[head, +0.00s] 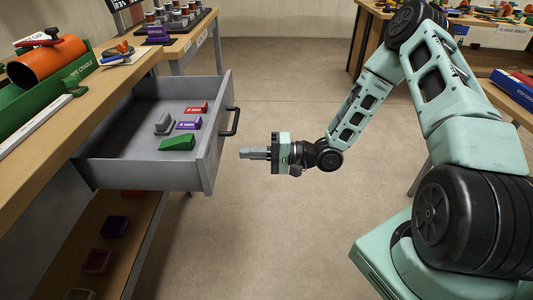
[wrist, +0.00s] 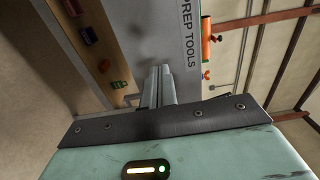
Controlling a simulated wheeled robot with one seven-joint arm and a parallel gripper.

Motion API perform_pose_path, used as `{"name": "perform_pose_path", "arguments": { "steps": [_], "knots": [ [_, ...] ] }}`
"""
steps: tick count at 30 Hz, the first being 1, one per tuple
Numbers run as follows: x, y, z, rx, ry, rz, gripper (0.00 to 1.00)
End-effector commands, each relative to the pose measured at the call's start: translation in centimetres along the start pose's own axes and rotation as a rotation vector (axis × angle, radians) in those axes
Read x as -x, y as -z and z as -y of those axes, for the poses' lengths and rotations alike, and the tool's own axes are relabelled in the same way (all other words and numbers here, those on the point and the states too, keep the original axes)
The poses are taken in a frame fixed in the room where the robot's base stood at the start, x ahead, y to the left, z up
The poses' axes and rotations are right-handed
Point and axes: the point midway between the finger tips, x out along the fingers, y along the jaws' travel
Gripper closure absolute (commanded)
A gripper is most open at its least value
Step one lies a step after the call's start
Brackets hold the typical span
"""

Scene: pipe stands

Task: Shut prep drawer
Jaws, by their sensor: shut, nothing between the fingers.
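The grey prep drawer (head: 215,150) is pulled well out from under the left workbench in the head view. Its black bar handle (head: 234,122) is on the front panel. Inside lie a green block (head: 178,142), purple and red labelled blocks and a grey piece. My gripper (head: 243,153) is shut and empty. It is to the right of the drawer front, slightly nearer than the handle, pointing left at the panel with a gap between. In the wrist view, my shut fingers (wrist: 160,73) point toward the grey panel labelled PREP TOOLS (wrist: 186,30); contact cannot be told there.
The left workbench (head: 130,75) carries an orange pipe (head: 45,62) in a green cradle. A lower shelf (head: 75,255) beneath the drawer holds several small parts. Another bench (head: 372,20) stands at the back right. The floor (head: 270,80) beyond my gripper is clear.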

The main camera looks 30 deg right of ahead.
Motion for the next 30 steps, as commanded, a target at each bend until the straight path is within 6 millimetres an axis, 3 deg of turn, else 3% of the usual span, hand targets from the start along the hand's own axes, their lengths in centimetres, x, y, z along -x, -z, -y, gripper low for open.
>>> {"name": "perform_pose_path", "arguments": {
  "steps": [6,12,30],
  "knots": [
    [-4.0,-0.1,0.0,0.0,0.001,0.002,1.0],
    [-5.9,0.0,0.0,0.001,-0.001,0.0,1.0],
    [-7.0,-0.1,-0.1,0.001,-0.001,0.002,1.0]
  ]
}}
